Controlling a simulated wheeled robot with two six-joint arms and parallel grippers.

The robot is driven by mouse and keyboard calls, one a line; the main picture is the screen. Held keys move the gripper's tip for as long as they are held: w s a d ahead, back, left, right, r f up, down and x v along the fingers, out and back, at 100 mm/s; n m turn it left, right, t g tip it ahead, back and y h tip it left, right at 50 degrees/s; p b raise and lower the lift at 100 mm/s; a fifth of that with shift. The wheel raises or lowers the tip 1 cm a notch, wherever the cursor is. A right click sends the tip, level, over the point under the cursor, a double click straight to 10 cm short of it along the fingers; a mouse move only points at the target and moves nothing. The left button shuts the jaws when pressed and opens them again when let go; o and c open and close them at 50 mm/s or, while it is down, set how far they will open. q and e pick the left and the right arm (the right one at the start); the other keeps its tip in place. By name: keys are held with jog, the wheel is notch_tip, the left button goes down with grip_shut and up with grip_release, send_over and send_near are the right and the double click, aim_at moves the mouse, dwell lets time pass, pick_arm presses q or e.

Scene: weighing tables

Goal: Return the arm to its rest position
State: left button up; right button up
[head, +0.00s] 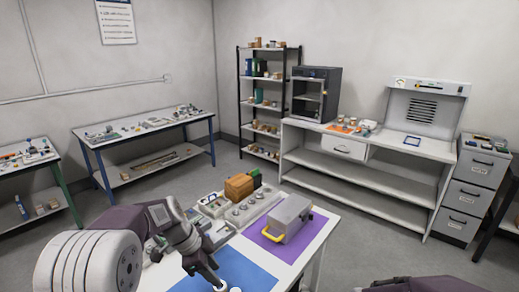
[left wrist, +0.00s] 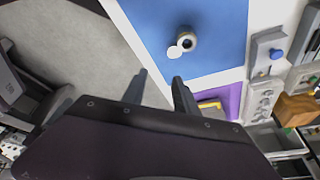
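My left arm enters the head view from the lower left, and its gripper (head: 212,274) points down over the blue mat (head: 243,271) on the near white table. In the left wrist view my left gripper (left wrist: 160,86) has its two fingers apart with nothing between them. A small round ring-like piece (left wrist: 187,40) and a white disc (left wrist: 174,52) show on or over the blue mat there, apart from the fingers. A dark part of my right arm shows at the head view's bottom edge; my right gripper is out of sight.
A grey device with a yellow handle (head: 288,219) stands on the purple mat (head: 308,235). Behind the left gripper are a wooden block (head: 238,187) and a grey tray of round pieces (head: 259,206). Open floor (left wrist: 75,40) lies beside the table.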

pick_arm(q)
jog(key=s+a+f+n+y, duration=0.1)
jog(key=s+f+n, duration=0.2)
jog(key=s+n, duration=0.4)
jog(key=s+a+f+n+y, duration=0.2)
jog(key=s+f+n, duration=0.1)
jog(key=s+n, duration=0.5)
jog(key=s, duration=0.3)
jog(key=shift+f+y, duration=0.3)
jog(key=shift+f, duration=0.1)
jog(key=shift+c, duration=0.3)
